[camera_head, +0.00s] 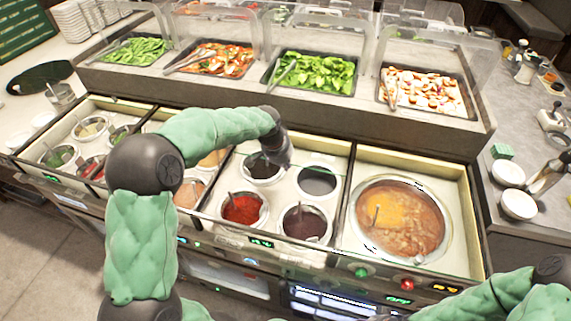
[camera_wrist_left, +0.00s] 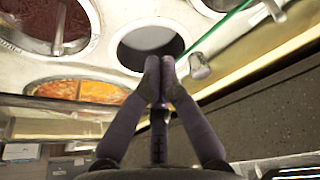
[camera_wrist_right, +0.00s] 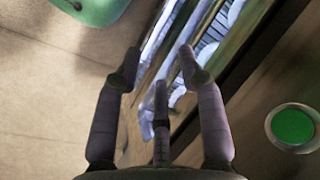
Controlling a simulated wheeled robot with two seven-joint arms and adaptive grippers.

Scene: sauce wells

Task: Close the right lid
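My left gripper (camera_head: 283,158) is over the back of the middle sauce compartment. In the left wrist view its fingertips (camera_wrist_left: 162,66) are together with nothing visible between them. Just right of them are a small metal knob (camera_wrist_left: 200,68) and a greenish clear glass edge (camera_wrist_left: 222,28), which look like lid parts; knob and fingertips appear apart. The grey well (camera_wrist_left: 148,42) lies behind the fingertips. The right compartment's large soup pot (camera_head: 402,222) shows clearly; any clear glass over it is hard to make out. My right gripper (camera_wrist_right: 158,65) is open and empty, low by the counter front.
Wells of red sauce (camera_head: 243,208) and dark sauce (camera_head: 305,222) sit in the middle compartment. Vegetable trays (camera_head: 315,72) under clear guards stand behind. White bowls (camera_head: 518,204) are on the right counter. A green button (camera_wrist_right: 293,126) is near my right gripper.

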